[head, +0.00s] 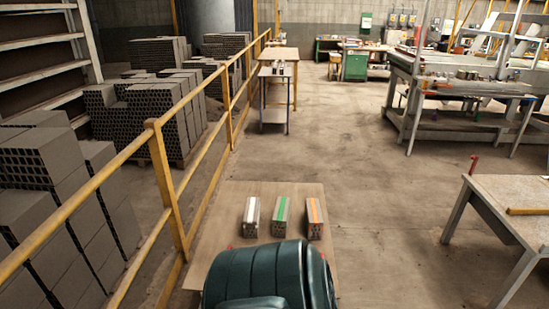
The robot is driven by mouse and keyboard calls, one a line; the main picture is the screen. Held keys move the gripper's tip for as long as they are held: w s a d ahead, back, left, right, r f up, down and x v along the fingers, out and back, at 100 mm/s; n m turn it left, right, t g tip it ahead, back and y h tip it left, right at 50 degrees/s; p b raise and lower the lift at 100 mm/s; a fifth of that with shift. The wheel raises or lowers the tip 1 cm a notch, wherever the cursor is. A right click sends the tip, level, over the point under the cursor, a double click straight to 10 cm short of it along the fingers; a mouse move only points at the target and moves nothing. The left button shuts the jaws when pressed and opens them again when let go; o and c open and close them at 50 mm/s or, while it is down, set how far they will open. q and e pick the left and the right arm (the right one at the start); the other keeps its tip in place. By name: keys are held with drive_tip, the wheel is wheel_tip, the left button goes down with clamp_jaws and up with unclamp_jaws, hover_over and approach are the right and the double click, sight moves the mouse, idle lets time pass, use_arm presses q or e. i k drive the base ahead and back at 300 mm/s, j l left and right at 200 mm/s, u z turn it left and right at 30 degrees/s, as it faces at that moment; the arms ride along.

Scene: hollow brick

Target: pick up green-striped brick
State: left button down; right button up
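The green-striped brick (281,218) lies on a brown tabletop (225,213) in the lower middle of the head view. It is the middle one of three grey hollow bricks, with a green stripe along its top and holes in its near end. A white-striped brick (251,217) lies to its left and an orange-striped brick (315,218) to its right, both apart from it. Neither of my grippers is in view. My own dark teal body hides the near part of the tabletop.
A yellow railing (168,185) runs along the left side of the tabletop, with stacks of grey bricks (45,170) behind it. A workbench (510,205) stands at the right. Open floor (380,200) lies between the tabletop and that bench.

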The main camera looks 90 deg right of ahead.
sight(280, 217)
drive_tip(key=z, duration=2.85)
drive_tip(key=i+l+z, duration=0.1)
drive_tip(key=i+l, duration=0.4)
